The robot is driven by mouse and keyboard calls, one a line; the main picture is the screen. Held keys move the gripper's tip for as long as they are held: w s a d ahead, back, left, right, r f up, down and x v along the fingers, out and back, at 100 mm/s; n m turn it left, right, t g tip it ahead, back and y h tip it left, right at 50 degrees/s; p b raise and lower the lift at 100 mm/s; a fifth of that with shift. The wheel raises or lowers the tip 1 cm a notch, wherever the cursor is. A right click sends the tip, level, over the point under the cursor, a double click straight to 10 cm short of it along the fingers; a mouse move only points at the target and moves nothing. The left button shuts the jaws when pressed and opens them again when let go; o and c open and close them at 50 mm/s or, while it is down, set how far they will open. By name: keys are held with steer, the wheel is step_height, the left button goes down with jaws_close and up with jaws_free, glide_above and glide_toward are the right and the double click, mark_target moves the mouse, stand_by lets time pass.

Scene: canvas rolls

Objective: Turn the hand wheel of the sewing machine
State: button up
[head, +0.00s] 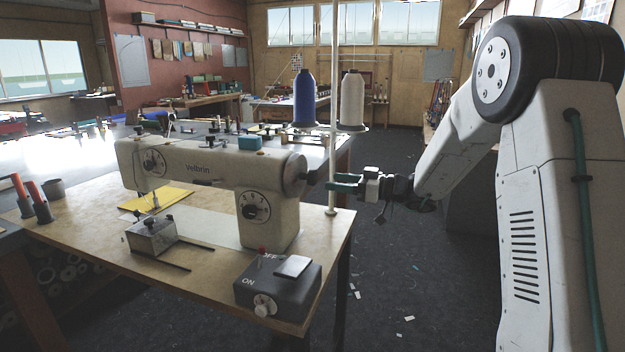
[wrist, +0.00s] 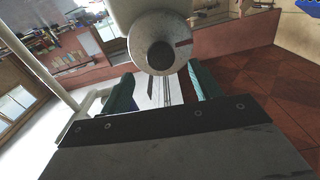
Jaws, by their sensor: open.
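The white sewing machine (head: 205,172) stands on the wooden table. Its hand wheel (head: 293,174) is at the right end of the machine, with a dark hub facing my gripper. In the wrist view the hand wheel (wrist: 160,46) is a pale grey disc with a dark round centre and a reddish-brown mark at its right. My gripper (head: 331,186) is to the right of the wheel, a short gap away. Its green fingers are open and empty in the wrist view (wrist: 163,90), with the wheel ahead, just above the space between the fingertips.
A thin white pole (head: 333,110) rises from the table's right edge close to my fingers, with blue (head: 304,98) and white (head: 352,98) thread cones beside it. A dark switch box (head: 278,287) sits at the front corner. The floor to the right of the table is mostly clear.

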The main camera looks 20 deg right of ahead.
mark_target(315, 178)
steer(key=shift+n, duration=0.3)
steer(key=x, duration=0.8)
steer(key=shift+d, duration=0.1)
steer(key=c, duration=1)
